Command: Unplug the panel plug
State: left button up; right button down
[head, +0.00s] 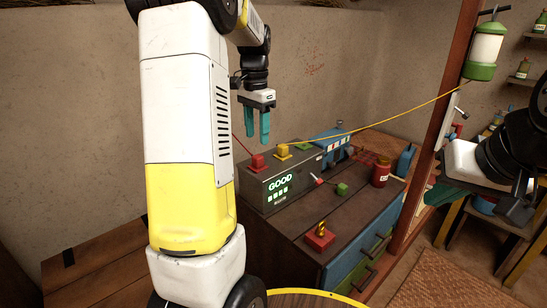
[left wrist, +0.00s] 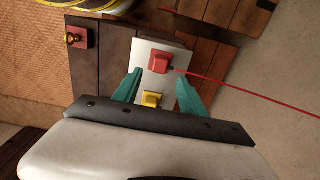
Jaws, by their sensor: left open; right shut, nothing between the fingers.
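A grey panel box (head: 272,188) with a lit green "GOOD" display stands on the dresser. On its top sit a red plug (head: 257,161) with a red cord and a yellow plug (head: 283,152) with a yellow cord. My left gripper (head: 258,140) is open, pointing down above the red plug, apart from it. In the left wrist view, the red plug (left wrist: 159,62) shows between the fingertips and the yellow plug (left wrist: 152,100) lies nearer the gripper's base. I cannot tell which is the panel plug. My right gripper (head: 441,194) is shut and empty at the right, away from the panel.
The dresser (head: 300,258) also holds a green knob-like block (head: 342,188), a red block with a yellow hook (head: 320,238) and a red jar (head: 381,173). The yellow cord (head: 400,114) stretches up toward a hanging lantern (head: 482,52) beside a wooden post (head: 450,100).

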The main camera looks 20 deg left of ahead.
aim_at(258, 156)
pick_arm(q)
jog(key=shift+f, duration=4.2)
grip_shut()
jog(key=shift+r, duration=0.15)
jog(key=shift+r, duration=2.85)
